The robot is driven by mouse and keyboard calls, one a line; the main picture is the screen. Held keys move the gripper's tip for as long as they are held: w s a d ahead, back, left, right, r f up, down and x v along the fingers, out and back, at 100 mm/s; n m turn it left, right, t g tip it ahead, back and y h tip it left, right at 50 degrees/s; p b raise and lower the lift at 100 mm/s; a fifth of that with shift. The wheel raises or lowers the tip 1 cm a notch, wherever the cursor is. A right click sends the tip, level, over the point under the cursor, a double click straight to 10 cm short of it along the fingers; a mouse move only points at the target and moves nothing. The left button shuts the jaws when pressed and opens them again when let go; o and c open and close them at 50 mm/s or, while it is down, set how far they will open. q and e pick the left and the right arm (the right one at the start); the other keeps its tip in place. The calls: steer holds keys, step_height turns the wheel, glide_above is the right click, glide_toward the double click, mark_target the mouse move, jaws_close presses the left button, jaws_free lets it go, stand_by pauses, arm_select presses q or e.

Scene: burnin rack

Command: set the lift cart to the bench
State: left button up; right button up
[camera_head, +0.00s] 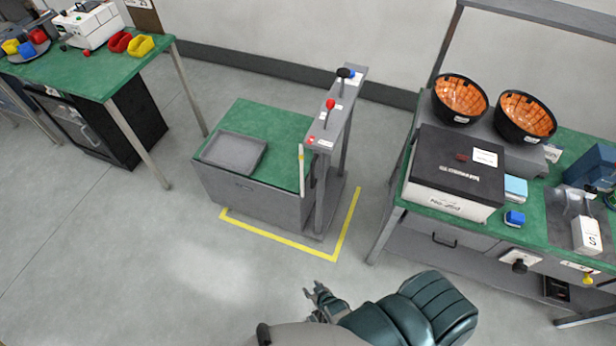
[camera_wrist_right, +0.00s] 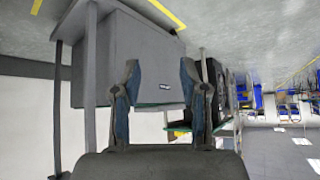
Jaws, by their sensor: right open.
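The lift cart is a grey box (camera_head: 255,199) with a green top, standing on the floor at the middle of the head view. A shallow grey tray (camera_head: 233,153) lies on its top. A grey post frame (camera_head: 341,110) at its right side carries a red-knobbed lever (camera_head: 330,105) and a dark-knobbed lever (camera_head: 344,74). In the right wrist view the cart (camera_wrist_right: 140,55) appears upside down beyond the fingers. My right gripper (camera_head: 315,291) is open and empty, in front of the cart and apart from it; its fingers also show in the wrist view (camera_wrist_right: 159,75). My left gripper is not in view.
A green-topped bench (camera_head: 105,75) stands at left with coloured bins. Another bench (camera_head: 425,212) at right holds a dark-lidded box (camera_head: 458,165) and two black bowls (camera_head: 459,100) with orange insides. Yellow floor tape (camera_head: 290,244) edges the cart. Floor at front left is clear.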

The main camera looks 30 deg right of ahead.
steer(key=w+d+r+m+t+b, duration=0.1)
steer(key=w+r+t, duration=0.2)
steer(key=w+r, duration=0.4)
steer(key=m+t+h+b, duration=0.3)
steer(key=t+h+b, duration=0.1)
steer(key=t+h, duration=0.2)
glide_toward(313, 173)
steer(key=b+x, duration=0.1)
steer(key=x, duration=0.9)
steer(key=shift+f, duration=0.1)
steer(key=shift+w+d, duration=0.15)
steer(key=shift+w, duration=0.3)
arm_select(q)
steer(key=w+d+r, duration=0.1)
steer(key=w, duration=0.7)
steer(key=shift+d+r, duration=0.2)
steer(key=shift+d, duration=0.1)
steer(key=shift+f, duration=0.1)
arm_select(e)
jaws_close()
